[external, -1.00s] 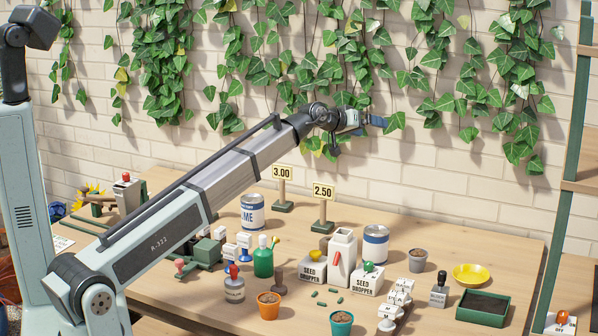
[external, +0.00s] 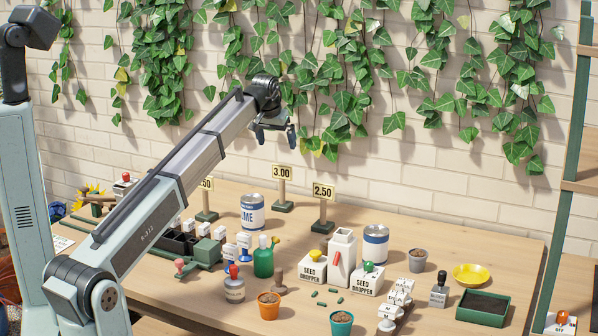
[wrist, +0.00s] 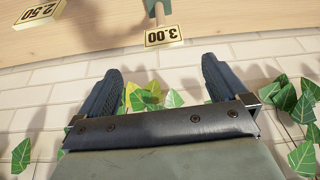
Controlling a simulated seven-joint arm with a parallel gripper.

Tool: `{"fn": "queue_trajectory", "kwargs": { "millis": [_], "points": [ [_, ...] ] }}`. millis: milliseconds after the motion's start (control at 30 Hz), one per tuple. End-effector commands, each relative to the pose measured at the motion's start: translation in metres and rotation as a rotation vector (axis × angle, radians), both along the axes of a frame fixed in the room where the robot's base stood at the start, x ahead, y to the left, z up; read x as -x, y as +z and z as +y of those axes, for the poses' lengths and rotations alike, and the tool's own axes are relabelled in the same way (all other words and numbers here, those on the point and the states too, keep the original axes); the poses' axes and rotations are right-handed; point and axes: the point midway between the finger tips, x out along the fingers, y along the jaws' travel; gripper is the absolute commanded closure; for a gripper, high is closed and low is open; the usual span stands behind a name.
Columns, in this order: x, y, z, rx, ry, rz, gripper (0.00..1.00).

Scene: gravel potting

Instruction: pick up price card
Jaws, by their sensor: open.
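Several price cards stand on small green bases along the back of the table. The 3.00 card (external: 283,173) is in the middle, with a 2.50 card (external: 323,191) to its right. Another card (external: 207,184) at the left is partly hidden by my arm, and only ".50" shows. My gripper (external: 275,136) is open and empty, above and slightly left of the 3.00 card. In the wrist view, the 3.00 card (wrist: 163,36) appears upside down beyond the gap between my fingers (wrist: 163,75). A 2.50 card (wrist: 40,12) is at the upper left there.
A lime tin (external: 253,211) stands in front of the 3.00 card. Seed dropper boxes (external: 312,267), a white carton (external: 341,258) and pots (external: 268,305) crowd the front. Ivy (external: 330,90) hangs on the brick wall behind my gripper.

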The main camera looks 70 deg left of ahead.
Motion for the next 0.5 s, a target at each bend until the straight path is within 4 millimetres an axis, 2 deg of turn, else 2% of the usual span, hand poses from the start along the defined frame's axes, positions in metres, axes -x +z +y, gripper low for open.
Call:
{"fn": "queue_trajectory", "kwargs": {
  "millis": [300, 500],
  "points": [
    [-0.014, -0.049, 0.016, 0.001, -0.001, -0.001, 0.00],
    [-0.019, -0.067, 0.022, 0.000, -0.001, -0.003, 0.00]
  ]
}}
